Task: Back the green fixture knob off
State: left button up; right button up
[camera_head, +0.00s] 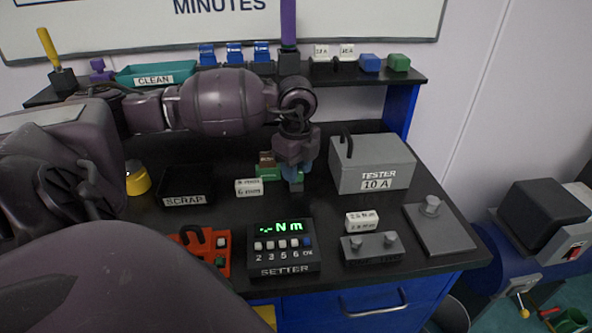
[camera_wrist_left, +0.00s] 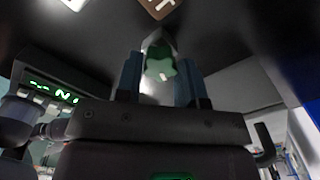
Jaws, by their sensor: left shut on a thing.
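The green fixture (camera_head: 266,172) sits on the black bench in the middle of the head view, with a brown piece (camera_head: 266,157) at its top. My left gripper (camera_head: 296,178) points down at the fixture's right side and partly hides it. In the left wrist view the green knob (camera_wrist_left: 160,68), a lobed shape with a pale mark, shows between the two blue fingers of my left gripper (camera_wrist_left: 160,75). The fingers are shut on the knob. The knob is hidden behind the gripper in the head view. My right gripper is not in view.
The setter (camera_head: 285,270) with a green display stands in front. White labelled blocks (camera_head: 249,188) lie nearby. A shelf (camera_head: 430,77) runs behind.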

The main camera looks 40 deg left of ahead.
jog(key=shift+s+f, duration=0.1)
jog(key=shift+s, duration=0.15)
pick_arm(q)
jog(key=shift+n+p, duration=0.35)
jog(key=shift+n, duration=0.55)
jog(key=n, duration=0.2)
jog(key=shift+n+p, duration=0.4)
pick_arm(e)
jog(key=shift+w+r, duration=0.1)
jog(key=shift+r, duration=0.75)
pick_arm(q)
jog(key=shift+f, duration=0.1)
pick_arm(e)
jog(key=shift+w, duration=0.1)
pick_arm(q)
jog(key=o, duration=0.8)
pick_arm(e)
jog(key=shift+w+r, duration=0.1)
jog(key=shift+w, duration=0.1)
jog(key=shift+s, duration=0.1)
